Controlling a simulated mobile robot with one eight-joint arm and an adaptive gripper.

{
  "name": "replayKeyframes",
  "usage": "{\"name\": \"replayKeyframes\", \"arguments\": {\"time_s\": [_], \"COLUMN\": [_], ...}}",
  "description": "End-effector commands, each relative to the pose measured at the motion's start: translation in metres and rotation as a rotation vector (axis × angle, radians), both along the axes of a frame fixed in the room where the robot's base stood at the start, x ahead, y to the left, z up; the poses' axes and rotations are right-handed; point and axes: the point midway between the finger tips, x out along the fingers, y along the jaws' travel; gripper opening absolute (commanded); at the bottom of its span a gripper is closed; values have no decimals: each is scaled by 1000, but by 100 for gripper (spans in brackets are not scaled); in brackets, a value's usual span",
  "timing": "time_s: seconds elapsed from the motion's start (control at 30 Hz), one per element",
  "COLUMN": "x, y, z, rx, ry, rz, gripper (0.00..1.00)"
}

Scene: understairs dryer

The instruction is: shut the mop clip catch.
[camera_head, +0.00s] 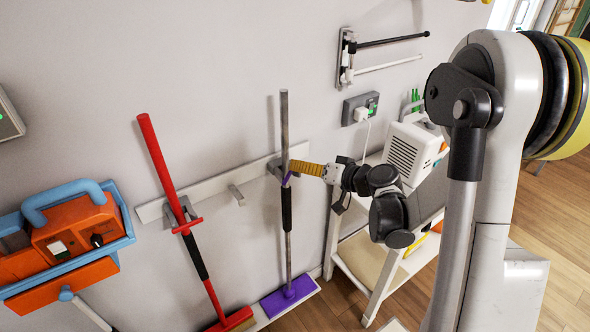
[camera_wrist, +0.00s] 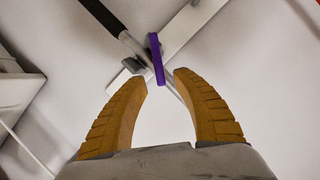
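The purple-headed mop (camera_head: 287,215) stands upright against the wall, its shaft at a clip on the pale rail. A small purple catch (camera_head: 287,179) sits at that clip, partly hidden by my gripper. In the wrist view, the purple catch (camera_wrist: 156,58) is a narrow bar beside the mop shaft (camera_wrist: 136,46); I cannot tell how far it stands open. My gripper (camera_head: 294,168) has yellow ribbed fingers pointing left at the clip. In the wrist view, my gripper (camera_wrist: 159,82) is open, its fingertips apart on either side of the catch's lower end. Contact is unclear.
An orange and blue unit (camera_head: 75,232) is at far left. A white shelf stand (camera_head: 358,258) stands right of the mop, below my arm.

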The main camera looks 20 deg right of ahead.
Motion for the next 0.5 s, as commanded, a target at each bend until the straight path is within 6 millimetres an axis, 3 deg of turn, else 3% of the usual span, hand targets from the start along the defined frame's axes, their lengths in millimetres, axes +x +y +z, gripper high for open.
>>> {"name": "replayKeyframes", "arguments": {"time_s": [0.2,0.5], "x": [21,25], "y": [14,15], "z": [-9,-9], "rx": [0,0], "ry": [1,0], "rz": [2,0], "gripper": [34,34]}}
